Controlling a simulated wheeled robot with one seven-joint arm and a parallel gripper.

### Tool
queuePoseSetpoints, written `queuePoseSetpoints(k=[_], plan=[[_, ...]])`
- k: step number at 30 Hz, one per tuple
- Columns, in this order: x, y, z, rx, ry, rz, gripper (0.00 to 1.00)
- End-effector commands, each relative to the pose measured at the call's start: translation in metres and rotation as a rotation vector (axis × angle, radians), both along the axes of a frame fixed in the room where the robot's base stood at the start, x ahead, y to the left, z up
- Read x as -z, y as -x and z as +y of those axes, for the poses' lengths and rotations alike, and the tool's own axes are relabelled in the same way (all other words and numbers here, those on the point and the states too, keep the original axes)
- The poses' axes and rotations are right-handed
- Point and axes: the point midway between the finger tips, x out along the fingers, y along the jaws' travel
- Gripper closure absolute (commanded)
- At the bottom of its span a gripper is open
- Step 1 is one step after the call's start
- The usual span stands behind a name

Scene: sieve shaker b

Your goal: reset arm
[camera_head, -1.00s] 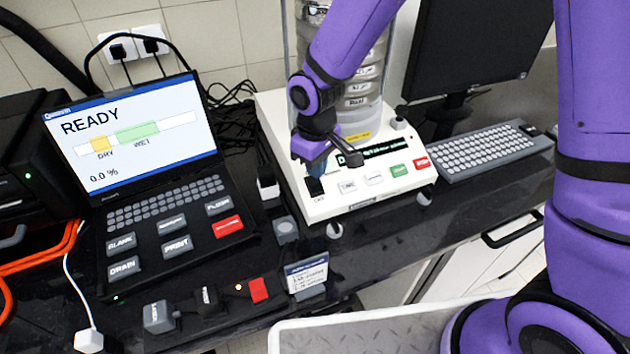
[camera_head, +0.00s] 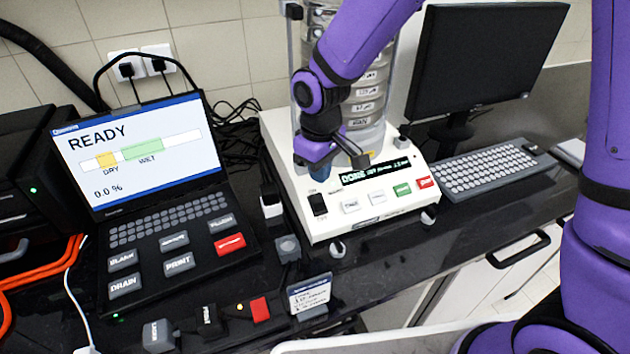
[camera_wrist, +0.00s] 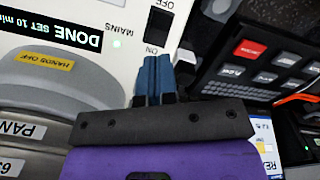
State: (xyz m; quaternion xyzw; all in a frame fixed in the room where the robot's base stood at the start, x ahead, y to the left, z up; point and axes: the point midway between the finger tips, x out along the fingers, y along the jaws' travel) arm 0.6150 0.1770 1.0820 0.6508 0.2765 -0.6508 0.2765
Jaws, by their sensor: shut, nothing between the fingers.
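My gripper (camera_wrist: 153,78) is shut and empty, its blue fingers together in the wrist view. In the head view the gripper (camera_head: 322,170) hangs over the left part of the sieve shaker's white base (camera_head: 325,226), above the black mains switch (camera_head: 318,204). In the wrist view the mains switch (camera_wrist: 159,27), marked ON and OFF, lies just beyond the fingertips; I cannot tell whether they touch it. The shaker's display (camera_head: 376,172) reads DONE. The sieve stack (camera_head: 366,95) stands upright on the base, partly hidden by my purple arm.
A black unit with a READY screen (camera_head: 140,145) stands at the left. A monitor (camera_head: 480,65) and a keyboard (camera_head: 480,165) are at the right. A small sign (camera_head: 310,295) stands near the counter's front edge. Cables lie behind the READY unit.

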Motion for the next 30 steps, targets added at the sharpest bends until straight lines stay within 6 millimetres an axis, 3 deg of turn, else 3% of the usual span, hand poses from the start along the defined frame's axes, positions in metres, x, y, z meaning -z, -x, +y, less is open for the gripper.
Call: queuePoseSetpoints(k=[8, 17, 30], plan=[[-0.009, -0.001, -0.007, 0.017, -0.001, -0.012, 1.0], [-0.071, 0.003, -0.057, 0.146, -0.01, -0.093, 1.0], [-0.152, 0.04, -0.136, 0.364, -0.041, -0.212, 1.0]])
